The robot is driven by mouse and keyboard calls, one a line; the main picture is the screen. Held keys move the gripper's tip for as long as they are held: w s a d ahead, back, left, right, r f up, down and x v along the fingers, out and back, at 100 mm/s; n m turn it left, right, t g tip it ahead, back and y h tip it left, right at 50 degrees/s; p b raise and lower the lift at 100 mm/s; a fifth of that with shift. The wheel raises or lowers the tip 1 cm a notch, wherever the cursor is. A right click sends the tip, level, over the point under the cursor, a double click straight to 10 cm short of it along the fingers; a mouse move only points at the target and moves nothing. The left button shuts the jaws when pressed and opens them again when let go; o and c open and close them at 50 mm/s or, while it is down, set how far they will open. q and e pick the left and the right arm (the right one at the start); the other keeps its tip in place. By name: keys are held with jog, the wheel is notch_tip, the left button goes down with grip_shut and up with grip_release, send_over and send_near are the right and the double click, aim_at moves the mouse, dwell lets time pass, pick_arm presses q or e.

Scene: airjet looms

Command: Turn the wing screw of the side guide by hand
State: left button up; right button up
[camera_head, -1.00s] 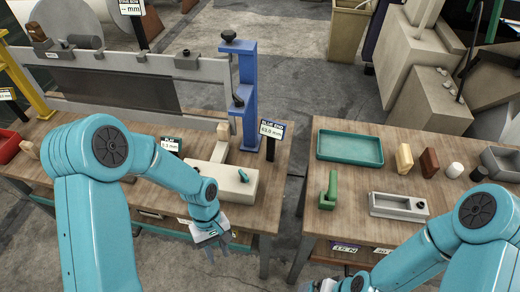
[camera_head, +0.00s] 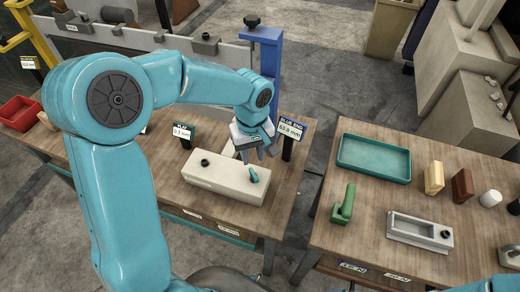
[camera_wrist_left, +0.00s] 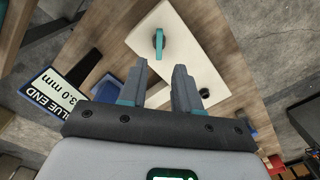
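The side guide is a long cream block (camera_head: 215,181) on the wooden bench; it also shows in the wrist view (camera_wrist_left: 190,45). Its wing screw (camera_head: 254,175) is a small teal lever standing on the block's right end. The wing screw shows in the wrist view (camera_wrist_left: 159,42) beyond the fingertips. My left gripper (camera_head: 260,154) hangs just behind and above the wing screw. Its two fingers (camera_wrist_left: 161,70) are apart, with nothing between them. The fingers look clear of the screw. My right gripper is out of view.
A blue post (camera_head: 266,55) and the BLUE END sign (camera_head: 291,129) stand close to my left gripper. A black knob (camera_head: 204,162) sits on the block's left part. The right bench holds a green tray (camera_head: 373,158), a green handle (camera_head: 343,204) and a grey fixture (camera_head: 420,232).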

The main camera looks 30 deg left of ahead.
aim_at(254, 174)
pick_arm(q)
jog(key=shift+w, duration=0.15)
jog(key=shift+d, duration=0.15)
jog(key=shift+s+f+b, duration=0.25)
jog(key=shift+f+b, duration=0.1)
jog(key=shift+b, duration=0.2)
notch_tip(254, 174, down, 7)
jog(key=b, duration=0.4)
jog(key=shift+b, duration=0.35)
jog(key=shift+w, duration=0.1)
